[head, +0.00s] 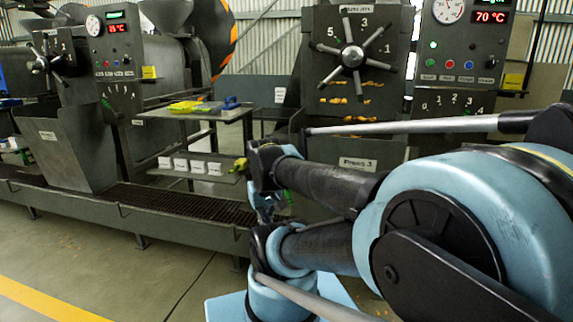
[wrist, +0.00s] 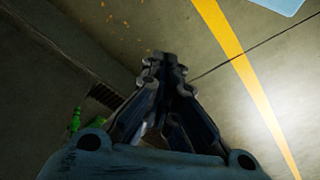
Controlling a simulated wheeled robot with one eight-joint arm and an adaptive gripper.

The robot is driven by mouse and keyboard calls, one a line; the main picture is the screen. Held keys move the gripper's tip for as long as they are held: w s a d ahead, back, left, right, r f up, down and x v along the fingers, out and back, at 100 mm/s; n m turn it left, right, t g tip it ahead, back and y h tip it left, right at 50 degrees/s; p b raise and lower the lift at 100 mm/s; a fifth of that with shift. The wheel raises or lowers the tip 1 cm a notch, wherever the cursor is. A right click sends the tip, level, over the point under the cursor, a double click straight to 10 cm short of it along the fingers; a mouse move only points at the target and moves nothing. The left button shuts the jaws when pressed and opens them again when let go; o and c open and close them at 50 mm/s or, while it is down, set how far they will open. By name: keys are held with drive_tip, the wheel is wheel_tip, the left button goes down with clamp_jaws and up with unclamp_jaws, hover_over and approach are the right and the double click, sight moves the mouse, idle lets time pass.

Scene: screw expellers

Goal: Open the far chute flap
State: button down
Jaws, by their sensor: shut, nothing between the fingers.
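The farther press stands at the left in the head view, with a grey slanted chute body (head: 65,150) that bears a small label. I cannot make out a flap edge or handle on it. The nearer press, labelled Press 1 (head: 357,163), stands right of centre, its lower part partly hidden by my arm. My gripper (wrist: 168,62) is shut and empty in the wrist view, over bare floor. In the head view it hangs low near the centre, small and partly hidden by my arm links, apart from the farther chute.
A green object (wrist: 75,120) lies left of my gripper. Floor at front left is clear.

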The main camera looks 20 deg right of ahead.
drive_tip(key=w+d+r+h, duration=0.3)
drive_tip(key=w+d, duration=0.1)
drive_tip(key=w, duration=0.6)
drive_tip(key=w+d+r+n+h, duration=0.1)
drive_tip(key=w+d+r+h, duration=0.25)
drive_tip(key=w, duration=0.65)
drive_tip(key=w+d+r+h, duration=0.2)
drive_tip(key=w+d, duration=0.3)
drive_tip(key=w, duration=0.5)
drive_tip(key=w+f+t+h, duration=0.1)
drive_tip(key=w+f+h, duration=0.35)
drive_tip(key=w, duration=0.65)
drive_tip(key=w+f+h, duration=0.3)
drive_tip(key=w+f, duration=0.2)
drive_tip(key=w, duration=0.6)
drive_tip(key=s+x, duration=0.2)
drive_tip(key=x, duration=1.1)
drive_tip(key=shift+s+d, duration=0.3)
drive_tip(key=shift+d, duration=0.15)
drive_tip(key=shift+s+d, duration=0.1)
